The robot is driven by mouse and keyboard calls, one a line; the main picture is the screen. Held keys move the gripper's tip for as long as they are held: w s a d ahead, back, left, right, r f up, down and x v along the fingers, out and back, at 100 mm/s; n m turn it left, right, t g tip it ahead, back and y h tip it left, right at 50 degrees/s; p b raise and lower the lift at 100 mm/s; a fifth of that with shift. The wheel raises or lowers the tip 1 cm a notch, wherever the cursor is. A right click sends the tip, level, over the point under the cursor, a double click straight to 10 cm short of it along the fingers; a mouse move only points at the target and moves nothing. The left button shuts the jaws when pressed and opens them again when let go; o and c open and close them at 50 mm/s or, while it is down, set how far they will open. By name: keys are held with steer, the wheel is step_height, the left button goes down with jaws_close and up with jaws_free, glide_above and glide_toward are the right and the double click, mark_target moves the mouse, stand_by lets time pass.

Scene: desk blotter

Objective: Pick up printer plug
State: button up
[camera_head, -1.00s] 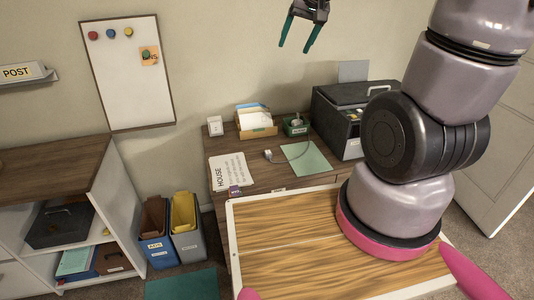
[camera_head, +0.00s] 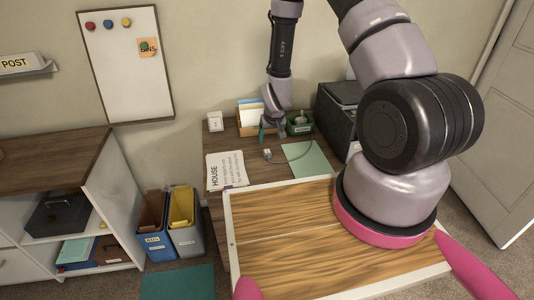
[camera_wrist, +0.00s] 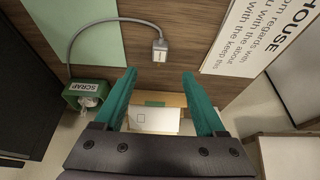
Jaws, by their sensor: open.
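The printer plug (camera_head: 267,154) is a small grey-white plug on a grey cable, lying on the brown desk left of the green blotter sheet (camera_head: 309,160). In the wrist view the plug (camera_wrist: 159,50) lies beyond the fingertips, roughly centred above the gap between them, and its cable curves off to the left. My gripper (camera_wrist: 158,76) has teal fingers spread apart with nothing between them. In the head view my gripper (camera_head: 270,132) hangs over the back of the desk, close behind the plug and apart from it.
A letter holder (camera_head: 250,112) stands at the back, with the green SCRAP box (camera_head: 299,124) to its right. The dark printer (camera_head: 336,112) is farther right. A HOUSE sheet (camera_head: 227,170) lies left of the plug. A white socket box (camera_head: 215,121) is at the back left.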

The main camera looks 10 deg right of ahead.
glide_above(267, 152)
steer(key=s, duration=0.3)
step_height(267, 152, down, 5)
steer(key=shift+w+d+f, duration=0.1)
steer(key=shift+f, duration=0.1)
steer(key=shift+x, duration=2.7)
steer(key=shift+w+r, duration=0.15)
steer(key=shift+w, duration=0.05)
jaws_close()
